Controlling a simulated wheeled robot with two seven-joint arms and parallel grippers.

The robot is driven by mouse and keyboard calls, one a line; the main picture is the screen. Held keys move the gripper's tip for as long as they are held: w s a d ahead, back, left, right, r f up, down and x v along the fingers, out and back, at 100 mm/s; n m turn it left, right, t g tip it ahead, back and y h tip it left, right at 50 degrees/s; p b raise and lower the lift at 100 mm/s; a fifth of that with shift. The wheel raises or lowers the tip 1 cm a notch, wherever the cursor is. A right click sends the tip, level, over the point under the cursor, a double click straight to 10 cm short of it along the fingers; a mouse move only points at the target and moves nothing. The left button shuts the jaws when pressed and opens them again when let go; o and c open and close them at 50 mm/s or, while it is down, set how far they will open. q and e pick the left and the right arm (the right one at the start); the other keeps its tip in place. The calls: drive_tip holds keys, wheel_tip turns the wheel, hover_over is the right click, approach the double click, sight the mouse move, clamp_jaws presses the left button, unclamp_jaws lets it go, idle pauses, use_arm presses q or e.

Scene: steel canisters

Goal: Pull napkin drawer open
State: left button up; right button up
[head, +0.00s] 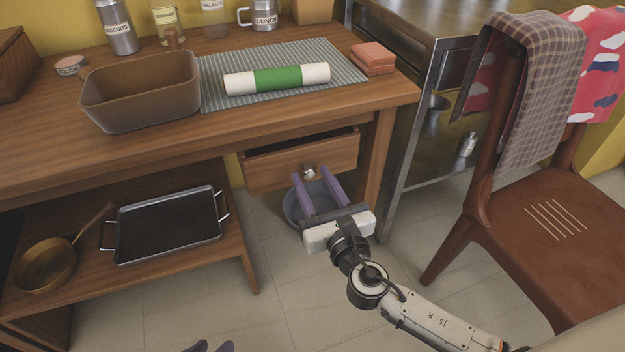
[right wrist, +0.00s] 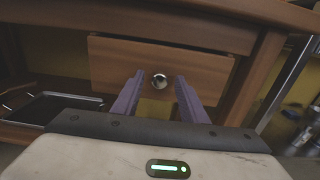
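The napkin drawer (head: 270,172) is a wooden drawer under the right end of the wooden table. A dark gap shows above its front, so it stands partly open; its contents are not visible. Its round metal knob (head: 309,172) also shows in the right wrist view (right wrist: 159,80). My right gripper (head: 312,174) is open, its two purple fingers pointing at the drawer front. In the right wrist view its fingertips (right wrist: 159,77) lie either side of the knob, with space on both sides. My left gripper (head: 211,347) shows only two purple fingertips, apart, at the bottom edge.
The tabletop holds a brown basin (head: 140,95), a rolled green-and-white cloth (head: 277,79) and folded orange cloths (head: 372,58). A tray (head: 168,226) and pan (head: 45,264) sit on the lower shelf. A dark round container (head: 293,212) is behind my right gripper. A chair (head: 545,225) stands right.

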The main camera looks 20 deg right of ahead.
drive_tip(key=shift+w, duration=0.45)
